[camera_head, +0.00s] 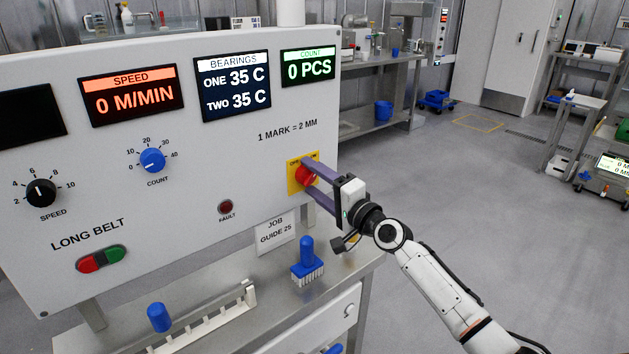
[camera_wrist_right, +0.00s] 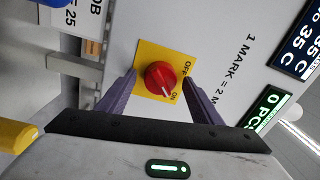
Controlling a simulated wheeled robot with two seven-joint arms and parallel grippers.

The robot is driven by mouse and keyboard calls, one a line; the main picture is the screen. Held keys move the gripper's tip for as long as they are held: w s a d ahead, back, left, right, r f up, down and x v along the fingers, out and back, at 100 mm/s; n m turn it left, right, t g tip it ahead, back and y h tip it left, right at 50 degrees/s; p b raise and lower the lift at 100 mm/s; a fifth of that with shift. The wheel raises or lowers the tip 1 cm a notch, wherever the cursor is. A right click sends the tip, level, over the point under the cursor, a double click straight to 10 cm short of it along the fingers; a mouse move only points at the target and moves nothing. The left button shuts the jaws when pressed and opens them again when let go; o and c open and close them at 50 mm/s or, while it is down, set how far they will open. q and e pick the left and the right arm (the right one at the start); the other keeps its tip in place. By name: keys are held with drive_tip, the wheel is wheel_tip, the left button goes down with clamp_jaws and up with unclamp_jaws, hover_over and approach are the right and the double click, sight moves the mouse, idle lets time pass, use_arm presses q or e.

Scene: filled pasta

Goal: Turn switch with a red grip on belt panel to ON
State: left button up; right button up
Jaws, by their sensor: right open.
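The switch's red grip (camera_head: 305,175) sits on a yellow plate (camera_head: 292,186) near the right edge of the belt panel. The plate reads OFF at upper left and ON at upper right. In the wrist view the red grip (camera_wrist_right: 160,77) has a white mark on its lower edge, towards the ON label. My right gripper (camera_head: 310,177) is open, its purple fingers reaching to the panel on either side of the grip. In the wrist view, gaps show between the grip and both fingers (camera_wrist_right: 160,79). Contact with the plate cannot be told. My left gripper is out of view.
The panel (camera_head: 190,180) also carries a blue COUNT knob (camera_head: 152,160), a black SPEED knob (camera_head: 41,193), a FAULT lamp (camera_head: 225,207) and a red-green button pair (camera_head: 101,259). A blue-handled brush (camera_head: 307,262) stands on the bench below.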

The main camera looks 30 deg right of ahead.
drive_tip(key=shift+s, duration=0.1)
drive_tip(key=s, duration=1)
drive_tip(key=shift+d+f, duration=0.3)
drive_tip(key=shift+d, duration=0.1)
drive_tip(key=shift+s+f, duration=0.1)
